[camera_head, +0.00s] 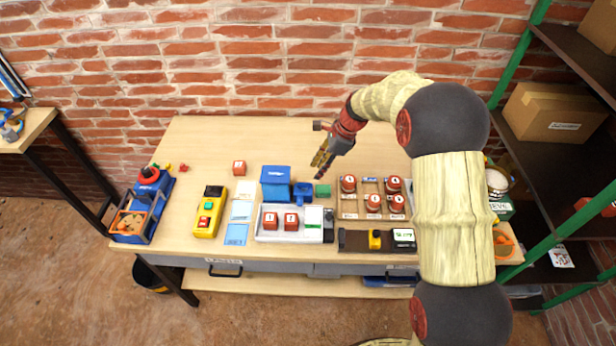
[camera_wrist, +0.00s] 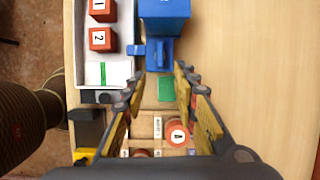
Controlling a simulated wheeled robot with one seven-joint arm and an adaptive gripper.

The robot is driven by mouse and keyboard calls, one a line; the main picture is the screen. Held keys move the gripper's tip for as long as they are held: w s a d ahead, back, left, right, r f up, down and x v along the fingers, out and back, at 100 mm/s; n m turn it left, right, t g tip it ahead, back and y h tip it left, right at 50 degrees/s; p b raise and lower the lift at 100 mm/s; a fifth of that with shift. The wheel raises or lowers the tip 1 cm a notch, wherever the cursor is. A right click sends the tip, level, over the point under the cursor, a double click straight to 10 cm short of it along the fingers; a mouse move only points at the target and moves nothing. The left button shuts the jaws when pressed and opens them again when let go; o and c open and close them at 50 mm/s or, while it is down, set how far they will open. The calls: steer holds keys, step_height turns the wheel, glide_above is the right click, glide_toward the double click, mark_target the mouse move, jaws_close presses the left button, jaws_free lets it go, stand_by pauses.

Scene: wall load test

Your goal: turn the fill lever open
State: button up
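No lever with a readable "fill" label shows. A blue box-shaped unit (camera_head: 275,183) stands mid-table, with a smaller blue part (camera_head: 302,191) at its right that has a short side arm. In the wrist view, the unit (camera_wrist: 165,12) is at the top, and the smaller part (camera_wrist: 159,53) with its arm (camera_wrist: 136,50) lies just past my fingertips. My gripper (camera_head: 321,174) is above the table near that part; in the wrist view its two fingers (camera_wrist: 161,80) are apart with nothing held. A green pad (camera_wrist: 166,89) lies below, between the fingers in the view.
A white tray (camera_head: 312,235) with red numbered blocks is in front of the blue unit. A rack (camera_head: 371,188) of red-topped weights is to the right. A yellow control box (camera_head: 209,212) stands left. The table's back (camera_head: 240,135) is clear.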

mark_target(309, 184)
steer(key=shift+m, duration=0.3)
steer(key=b+x, duration=0.2)
steer(key=x, duration=0.5)
steer(key=shift+a+f, duration=0.1)
steer(key=shift+f, duration=0.3)
steer(key=shift+c, duration=0.9)
jaws_close()
